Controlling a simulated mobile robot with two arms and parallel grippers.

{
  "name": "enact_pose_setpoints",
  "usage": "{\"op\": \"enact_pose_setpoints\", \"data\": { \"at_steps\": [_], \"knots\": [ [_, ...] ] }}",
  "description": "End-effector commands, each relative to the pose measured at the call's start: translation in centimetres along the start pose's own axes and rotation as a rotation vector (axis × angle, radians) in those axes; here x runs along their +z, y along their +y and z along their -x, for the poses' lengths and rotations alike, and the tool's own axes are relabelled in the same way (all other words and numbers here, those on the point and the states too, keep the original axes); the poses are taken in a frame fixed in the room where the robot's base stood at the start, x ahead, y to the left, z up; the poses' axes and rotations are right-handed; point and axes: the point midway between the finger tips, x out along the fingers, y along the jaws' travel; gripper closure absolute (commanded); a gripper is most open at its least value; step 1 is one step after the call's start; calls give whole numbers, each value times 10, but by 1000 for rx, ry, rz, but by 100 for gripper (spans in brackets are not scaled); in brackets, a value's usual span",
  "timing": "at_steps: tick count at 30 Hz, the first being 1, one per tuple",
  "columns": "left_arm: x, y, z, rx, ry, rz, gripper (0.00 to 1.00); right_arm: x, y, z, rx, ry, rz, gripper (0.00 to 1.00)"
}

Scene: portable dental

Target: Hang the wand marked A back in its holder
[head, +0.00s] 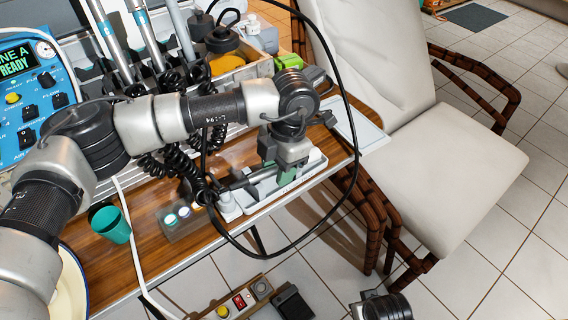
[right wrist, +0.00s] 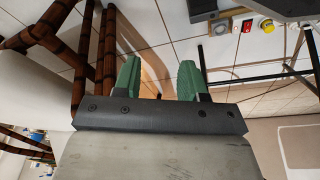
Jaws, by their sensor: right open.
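A slim grey wand (head: 240,182) lies low over a white tray (head: 262,193) at the table's right end; no letter on it is readable. My left gripper (head: 286,175) is down at the tray, its green fingers at the wand's right end. The arm hides most of the jaws, so I cannot tell whether they grip it. Other wands (head: 111,42) stand upright in the grey holder rack (head: 86,72) at the back. My right gripper (right wrist: 158,79) is open and empty in the right wrist view, away from the table.
A blue control box (head: 32,95) with a screen reading "READY" stands at left. A black hose (head: 352,130) loops over the table edge. A cream chair (head: 445,180) stands at right.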

Motion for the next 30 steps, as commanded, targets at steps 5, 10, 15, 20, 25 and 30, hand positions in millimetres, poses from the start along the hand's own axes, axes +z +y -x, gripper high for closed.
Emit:
{"op": "enact_pose_setpoints", "data": {
  "at_steps": [5,10,15,20,25,30],
  "knots": [
    [0,0,0,0,0,0,87,0,0,0,0,0,0,58],
    [0,0,0,0,0,0,100,0,0,0,0,0,0,58],
    [-1,0,5,0,-1,0,100,-1,0,0,-1,8,1,58],
    [-2,0,12,0,-1,0,100,8,0,-17,-1,-11,2,58],
    [-4,0,18,0,-1,0,100,14,-1,-27,-2,-17,3,58],
    [-5,0,24,1,0,0,100,21,-2,-36,-3,-23,4,58]
  ]
}}
